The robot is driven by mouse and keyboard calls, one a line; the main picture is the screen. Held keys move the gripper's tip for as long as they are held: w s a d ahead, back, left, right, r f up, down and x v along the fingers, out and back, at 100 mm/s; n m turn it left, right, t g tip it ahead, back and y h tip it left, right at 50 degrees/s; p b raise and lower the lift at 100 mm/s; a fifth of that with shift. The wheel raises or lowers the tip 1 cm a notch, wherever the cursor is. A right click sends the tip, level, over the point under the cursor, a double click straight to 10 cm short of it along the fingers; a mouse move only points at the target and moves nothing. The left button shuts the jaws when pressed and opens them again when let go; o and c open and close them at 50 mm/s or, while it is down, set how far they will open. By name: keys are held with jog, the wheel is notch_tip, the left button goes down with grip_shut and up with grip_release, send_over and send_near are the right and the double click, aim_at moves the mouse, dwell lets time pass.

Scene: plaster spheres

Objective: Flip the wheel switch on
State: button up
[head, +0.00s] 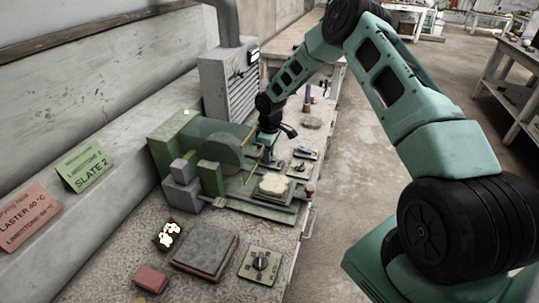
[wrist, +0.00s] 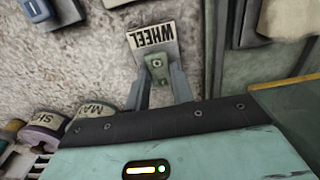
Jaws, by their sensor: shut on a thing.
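The wheel switch (wrist: 157,66) shows in the wrist view as a small grey-green piece with a round screw head, below a pale plate lettered WHEEL (wrist: 152,36), which appears upside down. My gripper (wrist: 160,88) has one finger on each side of this piece and is shut on it. In the head view my gripper (head: 268,150) is low over the bench beside the green machine (head: 172,141) with its large disc (head: 217,146). There the switch is hidden by the gripper, and its on or off position cannot be told.
Small plates with controls (head: 306,153) lie right of the gripper. A pale slab (head: 273,184) rests on the machine's bed. A grey vented box (head: 230,85) stands behind.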

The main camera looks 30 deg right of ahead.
jog(key=o, duration=1)
jog(key=shift+r, duration=0.1)
jog(key=r+b, duration=0.1)
jog(key=r, duration=0.7)
jog(key=r+b, duration=0.2)
jog(key=r, duration=0.7)
jog(key=shift+s+d+r, duration=0.15)
jog(key=shift+s+d, duration=0.05)
